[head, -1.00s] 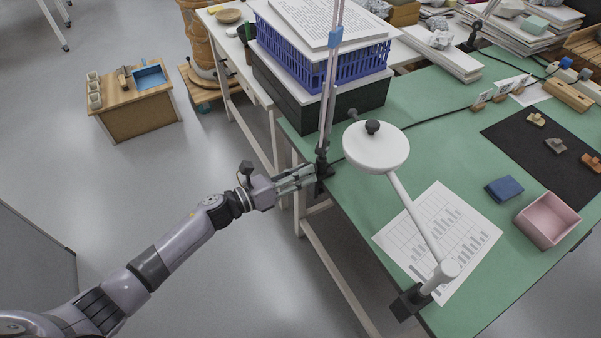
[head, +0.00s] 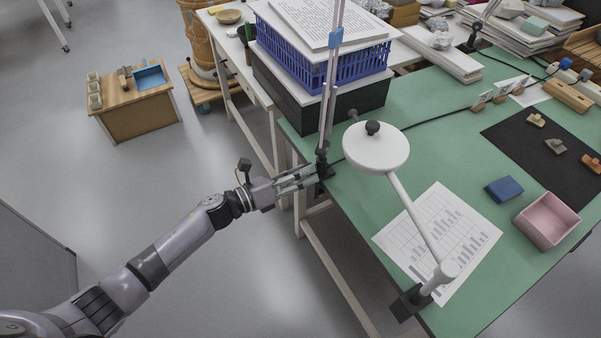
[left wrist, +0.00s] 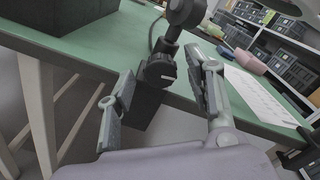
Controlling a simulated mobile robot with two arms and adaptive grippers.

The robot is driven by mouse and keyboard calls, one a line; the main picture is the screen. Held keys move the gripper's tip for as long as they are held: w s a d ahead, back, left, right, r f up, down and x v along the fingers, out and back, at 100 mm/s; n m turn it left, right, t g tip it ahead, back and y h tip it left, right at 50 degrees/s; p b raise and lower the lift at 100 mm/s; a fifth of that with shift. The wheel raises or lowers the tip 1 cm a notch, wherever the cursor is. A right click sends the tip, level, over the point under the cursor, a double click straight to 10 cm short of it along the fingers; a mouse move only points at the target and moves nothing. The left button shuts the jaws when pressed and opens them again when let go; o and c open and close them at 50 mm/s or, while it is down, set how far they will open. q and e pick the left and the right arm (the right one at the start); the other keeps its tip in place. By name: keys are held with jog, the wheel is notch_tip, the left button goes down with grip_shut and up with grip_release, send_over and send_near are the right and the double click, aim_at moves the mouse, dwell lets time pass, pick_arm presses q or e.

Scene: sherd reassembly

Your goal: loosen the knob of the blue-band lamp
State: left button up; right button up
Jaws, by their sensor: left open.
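The blue-band lamp rises from the green table's left edge, its thin pole carrying a blue band (head: 335,37). Its dark clamp (head: 323,166) grips the edge. In the left wrist view, the lamp's dark round knob (left wrist: 160,71) with a white mark faces me, under the lamp's joint. My left gripper (head: 303,178) is at the table edge by the clamp, pointing at it; in the left wrist view its open fingers (left wrist: 161,78) lie on both sides of the knob. I cannot tell whether they touch it. My right gripper is not in view.
A white lamp (head: 376,148) with a round head is clamped at the table's near corner, right of my arm. A black box (head: 290,92) with a blue crate (head: 325,66) stands behind the clamp.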

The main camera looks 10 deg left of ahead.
pick_arm(q)
jog(key=v, duration=1.2)
jog(key=shift+c, duration=0.2)
